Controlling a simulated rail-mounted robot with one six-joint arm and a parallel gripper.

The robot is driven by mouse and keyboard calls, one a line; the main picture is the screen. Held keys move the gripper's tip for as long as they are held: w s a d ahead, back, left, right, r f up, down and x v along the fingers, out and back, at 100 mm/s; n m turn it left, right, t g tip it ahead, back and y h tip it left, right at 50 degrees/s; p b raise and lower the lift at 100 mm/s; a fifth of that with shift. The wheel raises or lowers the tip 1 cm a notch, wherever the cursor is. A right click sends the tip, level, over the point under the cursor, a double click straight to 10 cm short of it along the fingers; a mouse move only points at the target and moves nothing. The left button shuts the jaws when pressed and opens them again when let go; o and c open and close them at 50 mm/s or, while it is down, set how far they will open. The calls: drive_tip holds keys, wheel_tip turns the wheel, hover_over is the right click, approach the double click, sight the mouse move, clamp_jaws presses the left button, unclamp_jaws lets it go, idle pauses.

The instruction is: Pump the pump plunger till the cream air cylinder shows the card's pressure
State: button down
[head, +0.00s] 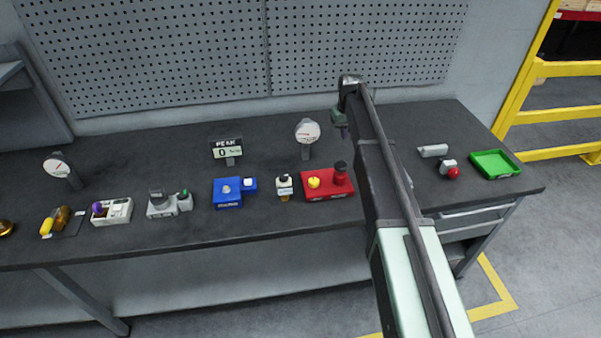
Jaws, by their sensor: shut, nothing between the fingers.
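My gripper (344,133) hangs over the back of the bench, right of the round gauge; its fingers are small and dark here, and it appears empty. A red block (328,196) carries a yellow knob (314,182) and a red cylinder with a dark cap (340,172); this may be the pump, but I cannot tell for sure. A round white gauge (308,131) on a stand is behind it, its reading too small to read. A small pale block with a black top (284,187) stands left of the red block. I cannot tell which thing is the cream air cylinder or the card.
A PEAK display (226,150) reads 0. A blue unit (228,193), a grey unit (162,204), a white box with a purple knob (111,211) and another gauge (58,167) stand to the left. A green tray (495,164) is at right. My arm covers part of the bench.

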sight(341, 164)
idle(0.8)
wheel_tip(341, 164, down, 12)
drive_tip(key=b, duration=1.1)
drive_tip(key=shift+r+b, duration=0.15)
drive_tip(key=shift+b, duration=0.2)
